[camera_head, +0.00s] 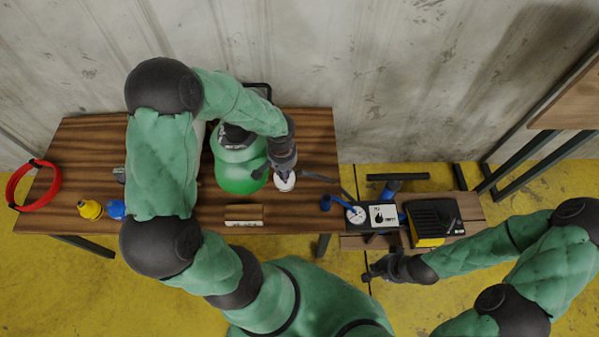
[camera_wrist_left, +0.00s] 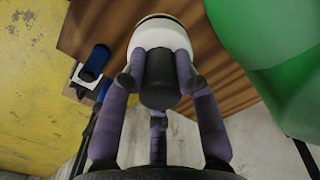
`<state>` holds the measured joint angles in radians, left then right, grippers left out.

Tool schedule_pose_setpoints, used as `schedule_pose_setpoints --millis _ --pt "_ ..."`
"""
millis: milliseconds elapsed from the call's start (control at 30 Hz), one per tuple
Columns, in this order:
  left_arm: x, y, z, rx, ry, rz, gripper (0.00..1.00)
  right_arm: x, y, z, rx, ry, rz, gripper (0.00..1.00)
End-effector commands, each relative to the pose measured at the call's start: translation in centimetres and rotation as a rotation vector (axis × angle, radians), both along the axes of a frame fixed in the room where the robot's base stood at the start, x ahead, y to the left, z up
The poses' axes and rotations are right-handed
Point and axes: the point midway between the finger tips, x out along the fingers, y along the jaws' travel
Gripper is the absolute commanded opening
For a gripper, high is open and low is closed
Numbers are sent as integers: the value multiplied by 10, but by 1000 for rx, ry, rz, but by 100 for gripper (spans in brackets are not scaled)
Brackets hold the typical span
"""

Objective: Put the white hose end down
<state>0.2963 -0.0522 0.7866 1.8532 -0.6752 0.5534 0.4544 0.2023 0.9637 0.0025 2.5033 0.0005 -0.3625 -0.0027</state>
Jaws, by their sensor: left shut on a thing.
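The white hose end (camera_head: 285,184) shows as a small pale round piece over the wooden table, just right of the green bottle. In the left wrist view, the white hose end (camera_wrist_left: 160,36) has a dark cylindrical part towards me. My left gripper (camera_head: 284,174) has its purple fingers closed around it, and the fingers show clearly in the left wrist view (camera_wrist_left: 160,85). I cannot tell whether its far end touches the table. My right gripper (camera_head: 372,273) hangs beside the low bench, away from the hose end; its finger opening is unclear.
The green bottle (camera_head: 240,175) stands close left of my left gripper. A wooden block (camera_head: 244,216), yellow (camera_head: 90,209) and blue (camera_head: 116,210) pieces and a red ring (camera_head: 34,186) are on the table (camera_head: 285,215). A black-and-yellow box (camera_head: 434,222) sits at the right.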

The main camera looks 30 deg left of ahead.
Motion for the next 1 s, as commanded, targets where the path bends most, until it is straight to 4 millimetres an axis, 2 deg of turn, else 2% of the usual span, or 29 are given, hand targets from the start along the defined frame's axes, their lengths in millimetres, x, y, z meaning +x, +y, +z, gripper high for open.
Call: schedule_pose_setpoints --millis 33,167,300,433,700,900,1000 --pt "11 -2 -8 -1 0 -2 0 0 0 -6 0 0 0 0" --pt "38 -4 -20 0 0 -2 0 0 0 -14 0 0 0 0" --pt "56 -6 -46 0 2 -1 0 0 0 -25 0 0 0 0" --pt "70 -7 -61 0 0 -1 0 0 0 -32 0 0 0 0" --pt "81 -8 -73 0 -1 0 0 0 0 -37 0 0 0 0" --pt "82 -8 -100 0 1 1 0 0 0 -48 0 0 0 0" --pt "83 -8 -106 0 -1 1 0 0 0 -49 0 0 0 0"
